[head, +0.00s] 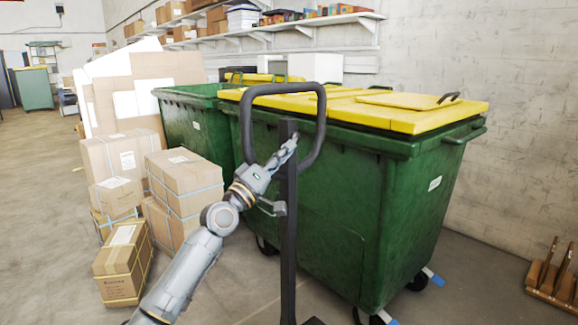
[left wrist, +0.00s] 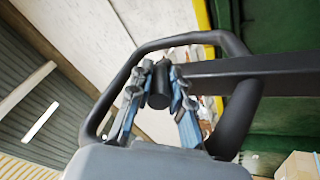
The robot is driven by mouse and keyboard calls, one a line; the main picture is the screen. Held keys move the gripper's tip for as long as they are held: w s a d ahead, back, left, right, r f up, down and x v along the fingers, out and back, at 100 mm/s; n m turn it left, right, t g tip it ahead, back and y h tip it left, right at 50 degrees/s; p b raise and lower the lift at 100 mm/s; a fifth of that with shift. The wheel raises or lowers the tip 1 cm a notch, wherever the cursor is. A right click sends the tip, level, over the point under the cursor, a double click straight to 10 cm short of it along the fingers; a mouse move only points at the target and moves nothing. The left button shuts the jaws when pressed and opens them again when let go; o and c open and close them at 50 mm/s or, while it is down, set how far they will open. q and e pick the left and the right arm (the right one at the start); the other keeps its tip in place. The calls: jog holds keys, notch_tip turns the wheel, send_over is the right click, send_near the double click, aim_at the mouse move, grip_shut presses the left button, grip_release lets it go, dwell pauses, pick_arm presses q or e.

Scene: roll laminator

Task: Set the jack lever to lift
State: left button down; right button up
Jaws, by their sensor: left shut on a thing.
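The jack's handle is a black loop (head: 250,90) on top of an upright dark post (head: 288,250) in the middle of the head view. The loop (left wrist: 238,120) also frames the left wrist view. My left gripper (head: 292,143) reaches in from the left to the top of the post, inside the loop. In the left wrist view its two fingers (left wrist: 160,75) sit either side of a short black lever (left wrist: 158,92) and are shut on it. In the head view the lever is mostly hidden by the fingers. My right gripper is not in view.
A large green bin with a yellow lid (head: 400,110) stands close behind the handle, and another green bin (head: 190,122) is beside it. Stacked cardboard boxes (head: 185,185) stand at the left. A wooden rack (head: 553,280) is at the lower right. Floor at the far left is clear.

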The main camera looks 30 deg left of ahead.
pick_arm(q)
jog(key=shift+r, duration=0.15)
jog(key=c, duration=1.2)
grip_release()
jog(key=shift+s+a+f, duration=0.1)
jog(key=shift+s+f, duration=0.25)
jog(key=shift+f, duration=0.05)
jog(key=shift+v, duration=5.55)
jog(key=shift+r, duration=0.15)
